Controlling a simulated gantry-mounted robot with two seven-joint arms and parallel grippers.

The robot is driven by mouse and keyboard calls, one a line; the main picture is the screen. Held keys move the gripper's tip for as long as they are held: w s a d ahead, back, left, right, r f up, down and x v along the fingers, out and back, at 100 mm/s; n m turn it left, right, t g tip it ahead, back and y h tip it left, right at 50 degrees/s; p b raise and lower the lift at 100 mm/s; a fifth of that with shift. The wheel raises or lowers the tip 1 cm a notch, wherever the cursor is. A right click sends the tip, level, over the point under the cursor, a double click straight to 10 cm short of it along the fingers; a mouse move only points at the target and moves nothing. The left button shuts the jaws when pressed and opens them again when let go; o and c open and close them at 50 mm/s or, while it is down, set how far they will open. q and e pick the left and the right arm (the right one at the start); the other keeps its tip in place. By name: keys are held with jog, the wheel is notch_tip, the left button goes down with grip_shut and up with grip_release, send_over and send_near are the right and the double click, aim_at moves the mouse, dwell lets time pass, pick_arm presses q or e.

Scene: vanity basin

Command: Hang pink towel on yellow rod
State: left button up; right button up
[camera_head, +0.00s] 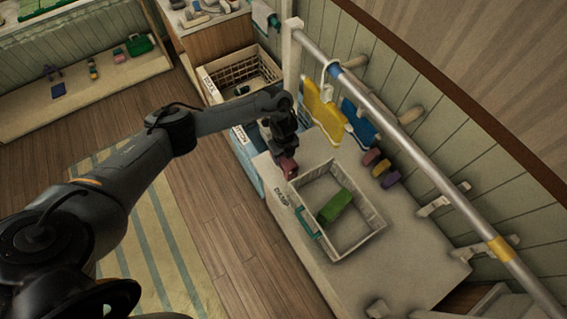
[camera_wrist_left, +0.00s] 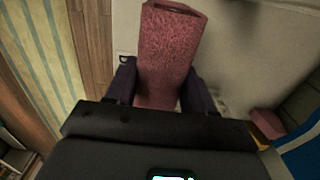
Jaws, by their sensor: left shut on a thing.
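My left gripper (camera_head: 286,156) is shut on a folded pink towel (camera_head: 289,168) near the left edge of the white counter. In the left wrist view the pink towel (camera_wrist_left: 165,52) sticks out lengthwise between the two dark fingers (camera_wrist_left: 160,90). A long silver rail (camera_head: 420,168) runs diagonally along the wall, right of the gripper and apart from the towel. The rail has a yellow band (camera_head: 501,249) toward its lower right end and a blue band (camera_head: 335,72) near its upper end. No separate all-yellow rod shows. My right gripper is out of view.
A white basket (camera_head: 376,222) with a green folded item (camera_head: 335,206) stands on the counter (camera_head: 420,255). A yellow garment (camera_head: 325,110) and a blue one (camera_head: 358,122) hang by the wall. Several small folded cloths (camera_head: 381,168) lie below them. Wall brackets (camera_head: 443,200) jut out.

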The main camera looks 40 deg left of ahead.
pick_arm(q)
jog(key=shift+r+p, duration=1.3)
jog(key=shift+r, duration=0.35)
dwell(0.4)
